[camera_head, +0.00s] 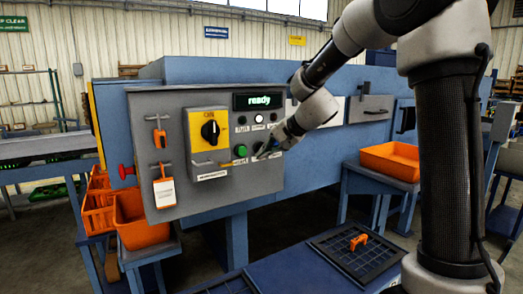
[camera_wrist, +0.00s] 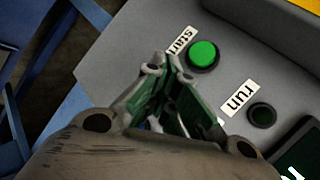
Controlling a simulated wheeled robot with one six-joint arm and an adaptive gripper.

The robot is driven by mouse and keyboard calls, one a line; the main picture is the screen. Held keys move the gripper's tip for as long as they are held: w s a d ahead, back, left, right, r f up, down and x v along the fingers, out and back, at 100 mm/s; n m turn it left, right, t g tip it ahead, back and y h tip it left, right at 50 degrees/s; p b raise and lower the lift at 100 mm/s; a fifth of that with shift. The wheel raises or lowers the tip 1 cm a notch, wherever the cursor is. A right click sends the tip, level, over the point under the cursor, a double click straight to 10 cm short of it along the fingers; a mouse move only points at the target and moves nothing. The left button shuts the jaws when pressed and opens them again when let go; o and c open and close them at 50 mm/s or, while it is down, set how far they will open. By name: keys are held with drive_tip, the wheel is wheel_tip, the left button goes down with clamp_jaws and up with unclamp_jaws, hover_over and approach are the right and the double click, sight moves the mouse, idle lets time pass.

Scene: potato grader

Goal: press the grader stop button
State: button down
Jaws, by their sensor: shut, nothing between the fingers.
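A grey control panel (camera_head: 205,105) stands before me with a display reading "ready" (camera_head: 259,101). A green button (camera_head: 240,150) is low on the panel; the wrist view shows it (camera_wrist: 203,55) beside a partly covered label that seems to read "start". My gripper (camera_head: 262,154) is close to the panel, just right of the green button. In the wrist view its fingers (camera_wrist: 169,66) are together and empty, beside the green button. I see no button marked stop; the gripper hides part of the panel. Whether the fingertips touch the panel I cannot tell.
A dark round lamp (camera_wrist: 262,115) sits by a "run" label (camera_wrist: 239,98). A red knob (camera_head: 126,171) sticks out at the panel's left side. Orange crates (camera_head: 141,221) stand below.

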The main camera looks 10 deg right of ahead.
drive_tip(key=shift+s+d, duration=0.1)
drive_tip(key=shift+s, duration=0.2)
drive_tip(key=shift+s+d, duration=0.25)
drive_tip(key=shift+s, duration=0.55)
drive_tip(key=shift+s+d, duration=0.3)
drive_tip(key=shift+s, duration=0.5)
drive_tip(key=shift+s+d, duration=0.25)
drive_tip(key=shift+s, duration=0.55)
drive_tip(key=s+d+n+g+h, duration=0.1)
drive_tip(key=s+d, duration=0.4)
drive_tip(key=s, duration=0.5)
drive_tip(key=s+d+n+g+h, duration=0.1)
drive_tip(key=s+d+n+h, duration=0.2)
drive_tip(key=s, duration=0.8)
drive_tip(key=s+d+n+g+h, duration=0.1)
drive_tip(key=s+d+n+h, duration=0.1)
drive_tip(key=s+d, duration=0.5)
drive_tip(key=s+n, duration=0.1)
drive_tip(key=s, duration=0.2)
drive_tip(key=shift+s+f, duration=0.3)
drive_tip(key=shift+f, duration=0.1)
drive_tip(key=c, duration=2.2)
unclamp_jaws()
